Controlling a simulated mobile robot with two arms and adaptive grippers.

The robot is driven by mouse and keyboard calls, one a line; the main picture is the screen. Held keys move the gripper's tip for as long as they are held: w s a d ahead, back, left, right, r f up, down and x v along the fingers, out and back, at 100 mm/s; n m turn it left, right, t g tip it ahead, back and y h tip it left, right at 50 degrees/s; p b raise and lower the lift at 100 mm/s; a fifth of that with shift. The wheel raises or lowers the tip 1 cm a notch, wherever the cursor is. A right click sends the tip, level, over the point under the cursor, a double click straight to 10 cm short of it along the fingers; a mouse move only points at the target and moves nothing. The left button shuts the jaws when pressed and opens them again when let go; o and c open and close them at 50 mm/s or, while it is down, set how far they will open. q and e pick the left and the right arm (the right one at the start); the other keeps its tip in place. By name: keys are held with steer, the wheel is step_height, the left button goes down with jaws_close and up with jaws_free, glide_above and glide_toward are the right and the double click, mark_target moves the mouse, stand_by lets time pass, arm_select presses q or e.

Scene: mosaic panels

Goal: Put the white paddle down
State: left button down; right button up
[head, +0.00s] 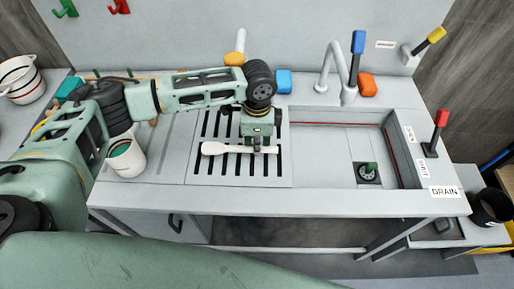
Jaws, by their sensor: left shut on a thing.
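The white paddle (226,149) lies level across the slotted drain rack (192,172) of the sink counter, its wide end to the left. My left gripper (258,150) points down from above and is shut on the paddle's right part. The paddle is at or just above the slots; I cannot tell whether it touches them. My right gripper is not in view.
A white cup (126,158) stands left of the rack. The sink basin (345,150) with a green plug (371,168) is to the right. A faucet (330,65), an orange block (367,85) and a blue block (284,81) are behind.

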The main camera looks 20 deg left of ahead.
arm_select(q)
steer(key=shift+s+f+p, duration=0.2)
steer(key=shift+f+p, duration=0.2)
steer(key=shift+f, duration=0.8)
steer(key=shift+w+f, duration=0.1)
steer(key=shift+f, duration=0.45)
steer(key=c, duration=1.7)
jaws_free()
steer(key=shift+r, duration=0.55)
step_height(320, 180, up, 11)
steer(key=shift+r+b, duration=0.1)
steer(key=shift+b, duration=1.05)
